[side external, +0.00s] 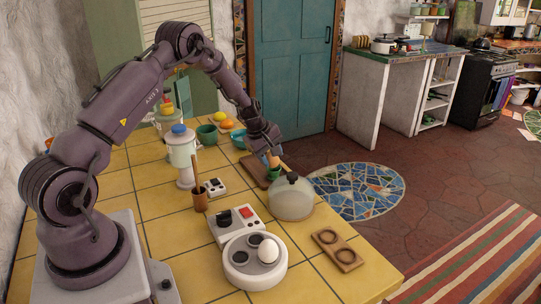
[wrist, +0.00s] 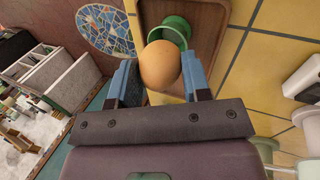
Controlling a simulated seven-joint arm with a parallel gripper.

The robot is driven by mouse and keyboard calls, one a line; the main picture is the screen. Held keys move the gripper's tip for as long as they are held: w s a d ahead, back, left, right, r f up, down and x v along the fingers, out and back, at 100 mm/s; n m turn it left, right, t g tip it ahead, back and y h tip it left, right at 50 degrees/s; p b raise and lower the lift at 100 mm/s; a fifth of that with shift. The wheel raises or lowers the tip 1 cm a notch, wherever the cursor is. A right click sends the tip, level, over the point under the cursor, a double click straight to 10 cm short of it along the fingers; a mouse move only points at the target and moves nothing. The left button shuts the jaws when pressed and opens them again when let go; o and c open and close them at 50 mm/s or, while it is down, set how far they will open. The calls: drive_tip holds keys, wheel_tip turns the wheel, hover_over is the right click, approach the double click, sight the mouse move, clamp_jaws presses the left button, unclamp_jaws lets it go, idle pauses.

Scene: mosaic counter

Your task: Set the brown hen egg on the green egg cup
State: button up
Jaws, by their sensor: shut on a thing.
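The brown hen egg (wrist: 160,66) is between the two blue-grey fingers of my gripper (wrist: 160,84), which is shut on it. In the side view the egg (side external: 274,161) shows below my gripper (side external: 268,146), right over the green egg cup (side external: 273,174). The green egg cup (wrist: 176,27) shows behind the egg in the wrist view, partly hidden by it. I cannot tell whether egg and cup touch. The cup stands on a brown wooden tray (wrist: 214,22).
A glass dome (side external: 292,200) stands close in front of the tray. A teal bowl (side external: 238,141) and a green pot (side external: 207,134) are behind it to the left. A white egg (side external: 268,250) sits on a round white cooker (side external: 240,277). A wooden two-hole holder (side external: 338,249) lies at the front right.

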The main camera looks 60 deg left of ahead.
drive_tip(key=shift+f, duration=0.95)
idle(1.3)
drive_tip(key=shift+s, duration=0.15)
idle(0.4)
drive_tip(key=o, duration=0.8)
drive_tip(key=shift+r, duration=3.5)
drive_tip(key=shift+d, duration=0.1)
